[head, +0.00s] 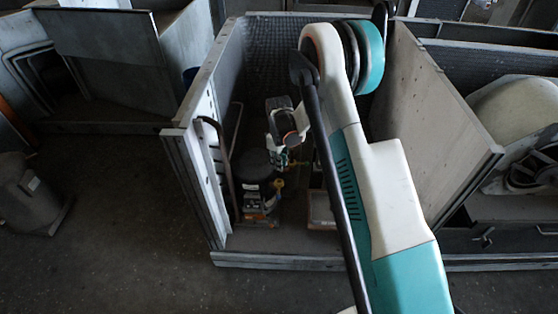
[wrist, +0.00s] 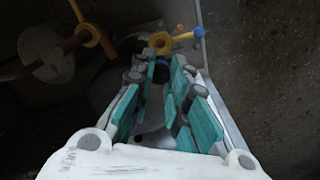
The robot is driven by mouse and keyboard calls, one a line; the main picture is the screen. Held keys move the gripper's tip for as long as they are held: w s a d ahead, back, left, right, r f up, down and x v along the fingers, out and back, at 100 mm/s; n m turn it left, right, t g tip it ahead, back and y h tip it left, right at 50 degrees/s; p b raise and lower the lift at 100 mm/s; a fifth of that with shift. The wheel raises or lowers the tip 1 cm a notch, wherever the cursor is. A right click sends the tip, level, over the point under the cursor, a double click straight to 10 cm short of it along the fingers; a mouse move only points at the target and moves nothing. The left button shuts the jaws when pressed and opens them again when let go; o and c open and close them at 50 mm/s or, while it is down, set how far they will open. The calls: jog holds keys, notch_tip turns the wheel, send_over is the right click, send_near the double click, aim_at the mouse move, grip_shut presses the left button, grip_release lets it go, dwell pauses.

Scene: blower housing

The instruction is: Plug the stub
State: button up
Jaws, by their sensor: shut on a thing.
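My gripper (wrist: 163,75) points away from the wrist camera, its teal-padded fingers close together at the tips. It is shut on a small dark blue thing (wrist: 162,71), mostly hidden between the fingertips; I cannot tell its full shape. Just beyond the tips is a yellow ring-like fitting (wrist: 160,42) with a yellow arm ending in a blue knob (wrist: 199,31). I cannot tell whether the held thing touches it, nor which part is the stub. In the head view my gripper (head: 281,162) hangs inside the bay, beside a dark, round-topped machine (head: 255,168) and a small yellow part (head: 279,183).
Grey panels (head: 190,170) (head: 440,125) wall the bay left and right, with a low front sill (head: 280,262). A curved pipe (head: 226,165) stands by the left wall. In the wrist view, another yellow fitting (wrist: 88,36) and a pale disc (wrist: 52,66) lie left. Front floor is clear.

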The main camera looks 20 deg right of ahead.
jog(key=shift+f+b, duration=1.15)
jog(key=shift+f, duration=1.6)
jog(key=shift+f, duration=0.5)
jog(key=shift+f, duration=0.3)
jog(key=shift+f, duration=0.6)
dwell(0.7)
jog(key=o, duration=1.3)
jog(key=shift+r, duration=0.1)
